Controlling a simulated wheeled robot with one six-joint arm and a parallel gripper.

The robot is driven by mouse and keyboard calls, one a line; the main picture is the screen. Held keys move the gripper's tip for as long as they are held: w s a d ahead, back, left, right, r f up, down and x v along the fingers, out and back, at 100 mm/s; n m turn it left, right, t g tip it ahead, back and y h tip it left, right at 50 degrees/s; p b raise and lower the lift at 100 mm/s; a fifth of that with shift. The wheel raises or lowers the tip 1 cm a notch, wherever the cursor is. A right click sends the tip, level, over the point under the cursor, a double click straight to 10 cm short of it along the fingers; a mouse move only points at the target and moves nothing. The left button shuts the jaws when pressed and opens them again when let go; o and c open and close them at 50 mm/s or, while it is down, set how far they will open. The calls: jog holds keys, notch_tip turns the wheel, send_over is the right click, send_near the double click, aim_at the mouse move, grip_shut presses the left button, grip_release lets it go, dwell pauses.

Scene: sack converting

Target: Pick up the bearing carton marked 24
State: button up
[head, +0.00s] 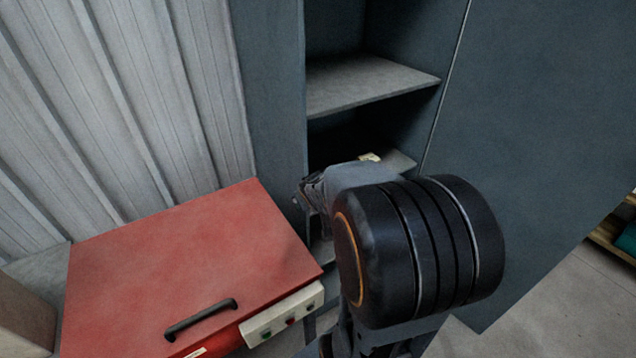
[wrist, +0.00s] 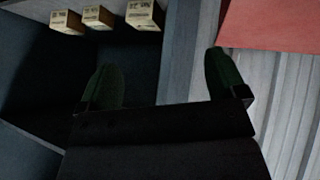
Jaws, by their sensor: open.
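Three small tan cartons with printed labels show in a row at the top of the wrist view: a left carton (wrist: 67,22), a middle carton (wrist: 98,17) and a right carton (wrist: 145,14). Their print is too small and dark for me to tell which is marked 24. One pale carton (head: 370,157) shows on a lower cabinet shelf in the head view, partly hidden behind my arm. My gripper (wrist: 165,80) is open and empty, with its dark fingers wide apart and clear of the cartons. In the head view my gripper (head: 312,190) is at the cabinet's open front, mostly hidden by my wrist.
The dark cabinet (head: 275,110) has an empty upper shelf (head: 365,85). Its grey door or side panel (head: 540,120) stands at the right. A red machine lid (head: 190,265) with a black handle and a button box is close on the left. A corrugated wall (head: 120,100) stands behind.

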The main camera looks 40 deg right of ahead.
jog(key=shift+o, duration=0.4)
jog(key=w+d+f+t, duration=0.1)
jog(key=d+f, duration=0.2)
jog(key=d, duration=0.4)
jog(key=shift+w+d+t+p, duration=0.2)
jog(key=shift+d+t+p, duration=0.1)
jog(key=shift+t+p, duration=0.1)
jog(key=w+d+f+t+y, duration=0.1)
jog(key=w+f, duration=0.1)
jog(key=w+d+f+t+y+p, duration=0.1)
jog(key=w+f+t, duration=0.1)
jog(key=w, duration=0.1)
jog(key=w+d+f+n+t+y, duration=0.1)
jog(key=w+f, duration=0.1)
jog(key=w, duration=0.1)
jog(key=shift+y, duration=0.4)
jog(key=shift+p+x, duration=0.85)
jog(key=shift+x, duration=1.85)
jog(key=shift+d+r, duration=0.1)
jog(key=c, duration=1)
jog(key=shift+c, duration=0.6)
